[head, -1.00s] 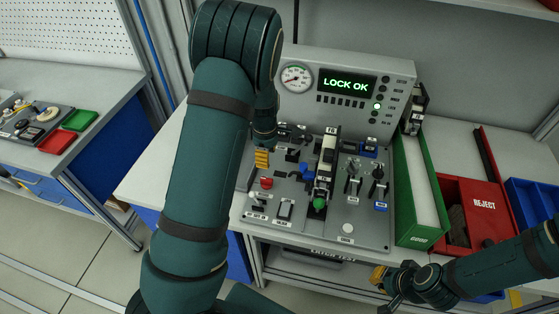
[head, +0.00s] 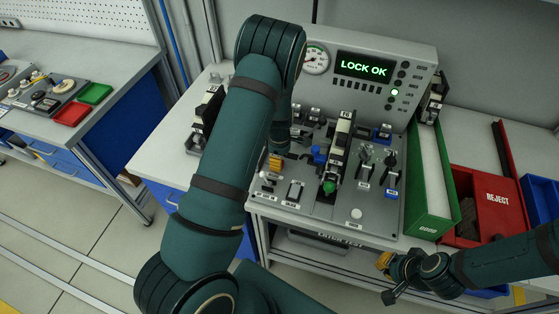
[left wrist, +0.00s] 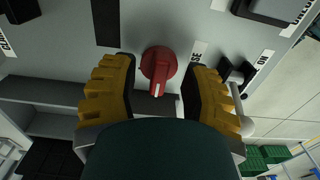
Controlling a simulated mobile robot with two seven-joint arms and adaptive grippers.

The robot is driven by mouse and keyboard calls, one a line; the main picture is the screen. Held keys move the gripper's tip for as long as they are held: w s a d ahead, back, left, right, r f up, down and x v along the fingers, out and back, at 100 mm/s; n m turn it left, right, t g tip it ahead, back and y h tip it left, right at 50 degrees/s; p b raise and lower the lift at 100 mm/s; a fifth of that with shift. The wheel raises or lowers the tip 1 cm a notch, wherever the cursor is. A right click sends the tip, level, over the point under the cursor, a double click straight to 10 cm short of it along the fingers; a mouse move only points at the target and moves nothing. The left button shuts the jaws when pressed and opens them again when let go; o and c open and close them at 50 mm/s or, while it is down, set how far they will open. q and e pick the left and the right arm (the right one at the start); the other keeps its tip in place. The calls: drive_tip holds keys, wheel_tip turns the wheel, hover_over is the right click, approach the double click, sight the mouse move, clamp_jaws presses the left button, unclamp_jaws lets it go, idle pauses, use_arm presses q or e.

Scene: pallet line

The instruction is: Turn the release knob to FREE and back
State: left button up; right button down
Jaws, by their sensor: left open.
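The red release knob (left wrist: 158,68) shows in the left wrist view on the grey panel, with a white pointer line toward the bottom of the picture. A partly covered label ending in "SE" (left wrist: 198,52) is beside it. My left gripper (left wrist: 158,80) is open, its yellow fingers on either side of the knob with a visible gap on each side. In the head view my left gripper (head: 275,164) is low at the left part of the control panel (head: 330,208), and the knob is hidden there. My right gripper (head: 386,270) is away at the lower right; its opening is unclear.
The display (head: 364,67) reads LOCK OK, with a gauge (head: 316,60) beside it. Levers and switches, including a green-knobbed lever (head: 329,187), crowd the panel. A green GOOD bin (head: 428,222) and a red REJECT bin (head: 495,190) stand to the right.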

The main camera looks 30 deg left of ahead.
use_arm(q)
drive_tip(key=shift+f, duration=0.45)
clamp_jaws()
drive_tip(key=shift+m, duration=0.4)
drive_tip(key=shift+s+f+m+b, duration=0.1)
drive_tip(key=shift+m+b, duration=0.35)
drive_tip(key=shift+m, duration=0.25)
drive_tip(key=m+b, duration=0.1)
drive_tip(key=m, duration=0.3)
drive_tip(key=shift+s+b, duration=0.15)
drive_tip(key=shift+b, duration=0.2)
drive_tip(key=m+b, duration=0.1)
drive_tip(key=m, duration=0.4)
drive_tip(key=shift+s+m+b, duration=0.15)
drive_tip(key=shift+m+b, duration=0.25)
